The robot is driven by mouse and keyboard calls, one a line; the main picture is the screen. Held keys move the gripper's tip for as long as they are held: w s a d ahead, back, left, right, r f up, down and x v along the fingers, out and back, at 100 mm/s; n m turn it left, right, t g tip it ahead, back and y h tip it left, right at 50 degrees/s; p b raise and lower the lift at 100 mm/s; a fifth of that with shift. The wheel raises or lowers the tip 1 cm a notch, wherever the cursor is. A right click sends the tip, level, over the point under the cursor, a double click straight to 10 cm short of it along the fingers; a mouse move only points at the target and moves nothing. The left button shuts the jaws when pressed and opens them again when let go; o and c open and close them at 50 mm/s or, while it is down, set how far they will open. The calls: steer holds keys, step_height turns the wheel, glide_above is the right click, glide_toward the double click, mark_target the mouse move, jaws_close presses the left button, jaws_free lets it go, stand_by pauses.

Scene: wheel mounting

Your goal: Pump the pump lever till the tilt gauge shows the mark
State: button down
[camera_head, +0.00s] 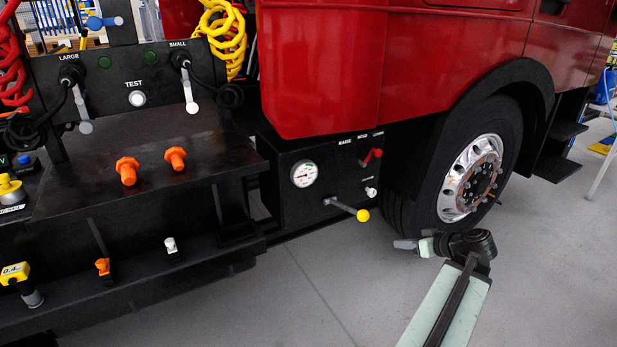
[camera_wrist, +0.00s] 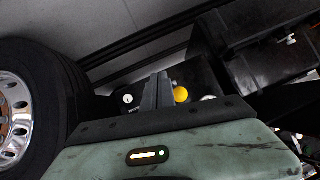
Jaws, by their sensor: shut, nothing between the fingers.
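The pump lever (camera_head: 346,209) is a thin metal rod with a yellow ball knob (camera_head: 362,215), sticking out from the lower front of a black panel box. The tilt gauge (camera_head: 304,174) is a round white dial on that box; its needle is too small to read. My gripper (camera_head: 400,244) is to the right of and below the yellow knob, apart from it. In the wrist view my gripper's fingers (camera_wrist: 157,92) are together and empty, with the yellow knob (camera_wrist: 181,95) just to their right in the picture, farther off.
A red switch (camera_head: 371,157) labelled RAISE, HOLD, LOWER and a white knob (camera_head: 371,192) sit right of the gauge. The truck wheel (camera_head: 470,178) stands behind my gripper. Open floor (camera_head: 330,290) lies in front.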

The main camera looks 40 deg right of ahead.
steer(key=w+r+m+t+h+p, duration=0.1)
steer(key=w+r+m+t+p, duration=0.1)
steer(key=w+r+p, duration=0.3)
step_height(320, 180, up, 8)
steer(key=d+p, duration=0.1)
steer(key=p, duration=0.3)
steer(key=shift+r, duration=0.2)
steer(key=shift+w, duration=0.1)
steer(key=w+f+b, duration=0.7)
steer(key=w, duration=0.1)
steer(key=shift+w+a+f, duration=0.15)
steer(key=shift+w+f, duration=0.2)
